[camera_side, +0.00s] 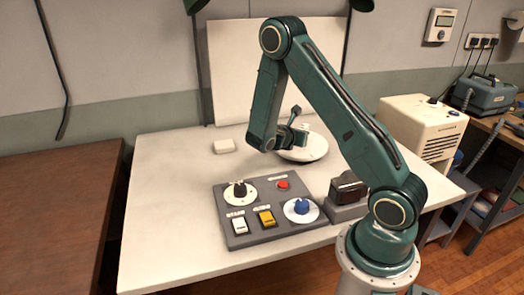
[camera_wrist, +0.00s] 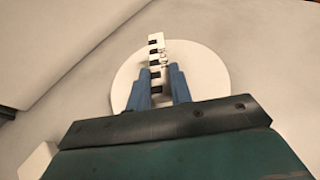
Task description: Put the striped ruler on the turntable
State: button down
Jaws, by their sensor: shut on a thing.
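The striped ruler (camera_wrist: 156,58), white with black marks, stands out between the two blue fingers of my gripper (camera_wrist: 155,86) in the wrist view. My gripper is shut on it. The round white turntable (camera_wrist: 211,82) is behind and below the ruler there, and the ruler's far end reaches just past the disc's far edge. In the side view my gripper (camera_side: 301,136) is over the turntable (camera_side: 312,153), near the back of the white table. I cannot tell whether the ruler touches the disc.
A grey control panel (camera_side: 250,181) with knobs, switches and a red button lies in front on the table. A black device on a grey base (camera_side: 347,190) stands right of it. A small white block (camera_side: 224,146) lies left of the turntable. The table's left side is clear.

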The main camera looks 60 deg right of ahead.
jog(key=shift+f, duration=1.55)
jog(key=c, duration=1.3)
grip_release()
jog(key=shift+f, duration=0.1)
jog(key=shift+o, duration=0.2)
jog(key=v, duration=1.2)
